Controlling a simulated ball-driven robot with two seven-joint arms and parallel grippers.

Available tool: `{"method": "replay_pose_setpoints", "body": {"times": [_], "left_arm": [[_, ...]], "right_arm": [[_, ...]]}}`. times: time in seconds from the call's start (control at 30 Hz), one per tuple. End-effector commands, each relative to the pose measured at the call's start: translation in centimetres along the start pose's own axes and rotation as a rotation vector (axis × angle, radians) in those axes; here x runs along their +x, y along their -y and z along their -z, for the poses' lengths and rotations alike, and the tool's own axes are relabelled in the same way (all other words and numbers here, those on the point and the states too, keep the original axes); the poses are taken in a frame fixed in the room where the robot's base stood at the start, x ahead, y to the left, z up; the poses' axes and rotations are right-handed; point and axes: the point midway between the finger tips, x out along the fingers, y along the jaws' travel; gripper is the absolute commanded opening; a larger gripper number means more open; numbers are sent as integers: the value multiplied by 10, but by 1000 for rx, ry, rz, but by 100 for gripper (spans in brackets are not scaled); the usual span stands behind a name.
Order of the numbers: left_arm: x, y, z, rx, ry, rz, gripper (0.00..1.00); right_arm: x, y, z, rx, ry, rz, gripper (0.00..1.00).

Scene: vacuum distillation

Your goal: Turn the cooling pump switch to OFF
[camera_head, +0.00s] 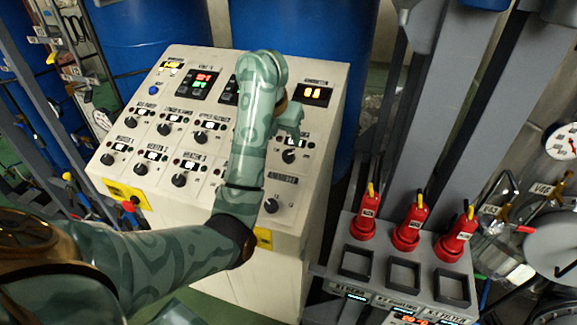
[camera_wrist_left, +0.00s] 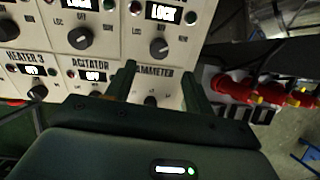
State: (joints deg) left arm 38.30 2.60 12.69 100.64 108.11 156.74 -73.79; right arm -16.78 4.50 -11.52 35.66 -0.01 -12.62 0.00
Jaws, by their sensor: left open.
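A sloped white control panel (camera_head: 135,195) carries rows of black rotary knobs with small displays and labels. I cannot read which label names the cooling pump. My left gripper (camera_head: 294,123) is over the panel's right side in the head view, near a black knob (camera_head: 289,155). In the left wrist view the gripper's fingers (camera_wrist_left: 158,70) are open and apart. A knob (camera_wrist_left: 158,47) under a lit display appears just beyond and between the fingertips, with nothing held. Contact cannot be judged. My left forearm hides part of the panel's middle. My right gripper is not in view.
Blue drums (camera_head: 160,30) stand behind the panel. To the right, a grey rack (camera_head: 335,270) carries red handles (camera_head: 407,235) and square openings, with steel uprights above it. Glassware and a gauge (camera_head: 563,142) are at the far right. Shelving lines the left side.

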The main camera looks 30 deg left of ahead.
Motion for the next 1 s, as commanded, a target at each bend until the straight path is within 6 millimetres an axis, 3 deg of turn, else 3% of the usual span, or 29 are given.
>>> {"method": "replay_pose_setpoints", "body": {"times": [0.03,0.1,0.3,0.5,0.77,0.93,1.0], "left_arm": [[22,1,3,1,-2,3,53],[38,1,3,0,-3,3,53],[71,0,1,1,-1,0,53],[86,0,0,-1,0,0,53],[87,0,-1,-1,1,-1,53],[87,0,0,-1,1,-1,12],[87,0,0,-1,1,-1,8]], "right_arm": [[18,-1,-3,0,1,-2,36],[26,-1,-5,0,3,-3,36],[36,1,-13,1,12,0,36],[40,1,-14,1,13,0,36],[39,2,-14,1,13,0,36],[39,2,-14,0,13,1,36],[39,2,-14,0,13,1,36]]}}
